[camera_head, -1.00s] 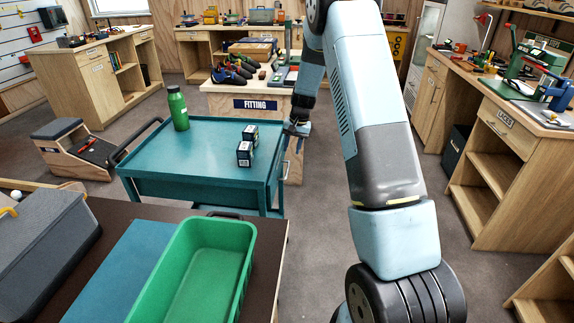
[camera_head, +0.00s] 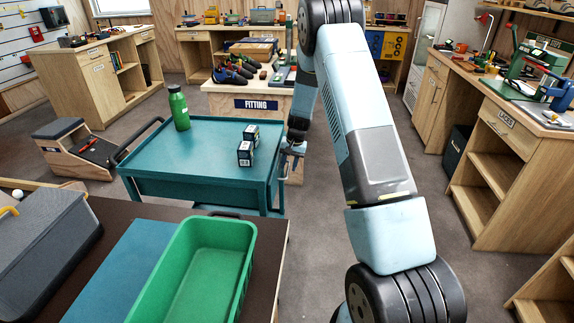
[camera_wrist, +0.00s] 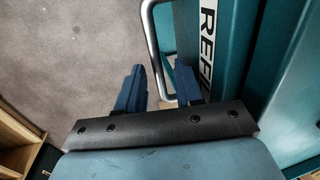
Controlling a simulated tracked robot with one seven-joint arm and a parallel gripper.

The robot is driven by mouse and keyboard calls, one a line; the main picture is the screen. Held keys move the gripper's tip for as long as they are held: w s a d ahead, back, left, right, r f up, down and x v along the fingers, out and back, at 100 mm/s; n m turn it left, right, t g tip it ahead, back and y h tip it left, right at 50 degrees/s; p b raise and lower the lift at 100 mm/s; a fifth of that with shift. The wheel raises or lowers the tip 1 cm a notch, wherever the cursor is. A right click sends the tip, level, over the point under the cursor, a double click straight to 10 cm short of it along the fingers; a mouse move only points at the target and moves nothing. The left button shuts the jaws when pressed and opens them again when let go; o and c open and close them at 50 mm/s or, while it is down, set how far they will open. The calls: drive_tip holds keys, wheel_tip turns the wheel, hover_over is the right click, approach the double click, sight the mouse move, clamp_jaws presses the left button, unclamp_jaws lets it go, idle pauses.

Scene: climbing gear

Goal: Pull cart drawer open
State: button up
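The teal cart (camera_head: 205,150) stands in the middle of the head view. Its drawer front (camera_wrist: 208,62) shows in the wrist view, teal with a white label partly reading "REF". A silver U-shaped drawer handle (camera_wrist: 154,45) stands out from this front. My gripper (camera_wrist: 159,66) is open, its two blue fingers apart. In the wrist view the handle bar appears between the fingers, nearer the left one; I cannot tell whether either touches it. In the head view my gripper (camera_head: 291,150) is small beside the cart's right side, and the handle is hard to make out there.
A green bottle (camera_head: 178,108) and two small dark boxes (camera_head: 246,150) stand on the cart top. A fitting bench (camera_head: 262,104) is just behind the cart. A dark table with a green bin (camera_head: 205,270) is in front.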

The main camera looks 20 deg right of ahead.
clamp_jaws()
idle(0.3)
drive_tip(key=shift+a, duration=0.25)
drive_tip(key=shift+s+d, duration=0.1)
